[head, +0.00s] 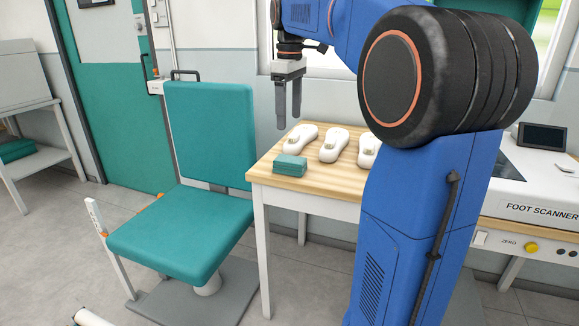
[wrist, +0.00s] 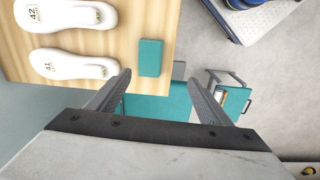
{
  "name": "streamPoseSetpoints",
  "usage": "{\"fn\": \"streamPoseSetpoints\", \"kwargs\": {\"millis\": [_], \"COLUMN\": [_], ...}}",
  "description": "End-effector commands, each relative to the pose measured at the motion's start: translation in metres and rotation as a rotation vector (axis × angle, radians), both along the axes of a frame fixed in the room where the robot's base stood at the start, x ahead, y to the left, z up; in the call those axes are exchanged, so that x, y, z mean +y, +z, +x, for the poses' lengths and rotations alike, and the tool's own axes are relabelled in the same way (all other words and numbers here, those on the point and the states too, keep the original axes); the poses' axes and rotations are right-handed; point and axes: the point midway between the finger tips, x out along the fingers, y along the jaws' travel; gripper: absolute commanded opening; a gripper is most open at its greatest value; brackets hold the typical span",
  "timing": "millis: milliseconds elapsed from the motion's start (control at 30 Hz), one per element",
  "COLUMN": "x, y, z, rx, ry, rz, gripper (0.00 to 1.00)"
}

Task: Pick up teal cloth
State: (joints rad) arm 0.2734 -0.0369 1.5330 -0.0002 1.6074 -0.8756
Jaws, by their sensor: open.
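The teal cloth (head: 290,166) is a small folded block lying on the front left corner of the wooden table (head: 330,184). In the wrist view the cloth (wrist: 151,58) lies near the table's edge, ahead of the fingers and roughly between their lines. My gripper (head: 289,118) is open and empty. It hangs pointing down above the table's left end, apart from the cloth. In the wrist view the gripper's (wrist: 160,82) two fingers are spread wide with nothing between them.
White foot forms (head: 300,139) stand on the table beside the cloth; two show numbers 41 and 42 in the wrist view. A teal chair (head: 185,230) stands left of the table. A foot scanner (head: 535,211) is at the right. Another teal stack (head: 17,150) lies far left.

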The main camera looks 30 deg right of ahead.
Motion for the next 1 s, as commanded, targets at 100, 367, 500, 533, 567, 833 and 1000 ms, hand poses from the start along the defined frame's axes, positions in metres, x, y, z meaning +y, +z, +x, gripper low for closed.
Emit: {"fn": "streamPoseSetpoints", "kwargs": {"millis": [100,367,500,533,567,833,1000], "x": [-0.015,-0.023,-0.023,-0.023,-0.022,-0.022,-0.022], "y": [0.006,-0.002,-0.025,-0.030,-0.036,-0.083,-0.105], "z": [0.017,0.025,0.024,0.025,0.024,0.024,0.025], "rx": [0.023,0.039,0.041,0.039,0.041,0.039,0.038], "ry": [0.034,0.062,0.061,0.061,0.061,0.061,0.061], "rz": [0.005,0.010,0.010,0.010,0.010,0.010,0.010], "gripper": [0.73,0.73,0.73,0.73,0.73,0.73,0.73]}}
